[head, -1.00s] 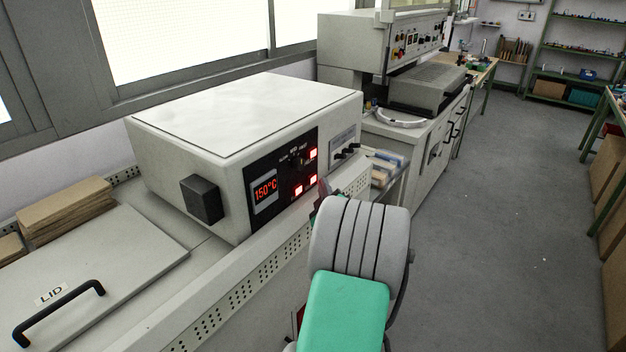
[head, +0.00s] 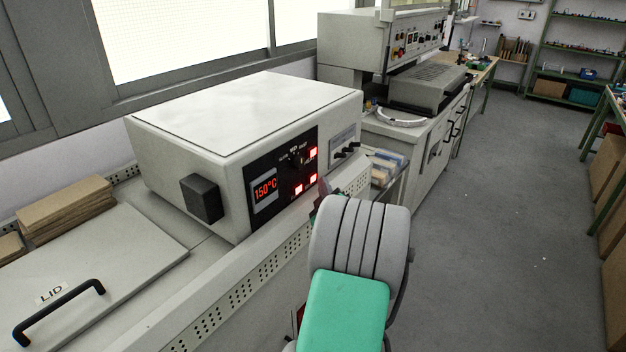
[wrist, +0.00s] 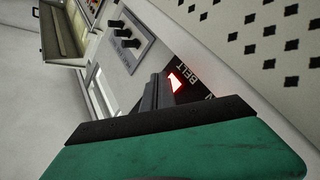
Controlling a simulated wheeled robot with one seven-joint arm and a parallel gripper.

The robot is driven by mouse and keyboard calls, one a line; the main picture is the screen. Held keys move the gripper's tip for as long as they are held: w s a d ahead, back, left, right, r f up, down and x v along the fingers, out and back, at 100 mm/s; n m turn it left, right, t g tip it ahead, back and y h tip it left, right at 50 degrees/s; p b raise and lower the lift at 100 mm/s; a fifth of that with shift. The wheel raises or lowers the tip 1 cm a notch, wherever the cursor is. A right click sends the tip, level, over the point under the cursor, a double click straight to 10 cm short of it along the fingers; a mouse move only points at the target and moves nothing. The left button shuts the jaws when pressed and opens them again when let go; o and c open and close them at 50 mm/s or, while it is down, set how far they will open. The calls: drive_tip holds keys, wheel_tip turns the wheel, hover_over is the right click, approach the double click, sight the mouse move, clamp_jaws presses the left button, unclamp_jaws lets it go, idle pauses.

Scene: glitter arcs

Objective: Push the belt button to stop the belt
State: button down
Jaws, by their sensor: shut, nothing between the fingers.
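The belt button (wrist: 176,82) is lit red in the wrist view, on a dark panel beside the word BELT. In the head view several red-lit buttons show on the black panel (head: 262,165) of the white machine, which reads 150°C; the labels there are too small to read. My gripper (wrist: 151,93) is shut and empty. Its dark fingers end right beside the belt button in the wrist view and cover part of the panel; I cannot tell whether they touch it. In the head view my arm hides most of the gripper.
The machine's box (head: 235,110) has a dark block (head: 201,198) on its front left. A side plate with several black knobs (wrist: 122,38) is close to my gripper. A perforated rail (head: 240,298) runs along the front. A lid with a black handle (head: 58,312) lies left. The floor at right is clear.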

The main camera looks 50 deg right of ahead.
idle(0.7)
drive_tip(key=shift+w, duration=0.45)
drive_tip(key=shift+w, duration=0.45)
idle(0.5)
drive_tip(key=shift+b, duration=0.3)
drive_tip(key=shift+s+f+b, duration=0.1)
drive_tip(key=shift+s+b, duration=0.3)
drive_tip(key=shift+b, duration=0.2)
drive_tip(key=shift+s+b, duration=0.45)
drive_tip(key=shift+b, duration=0.05)
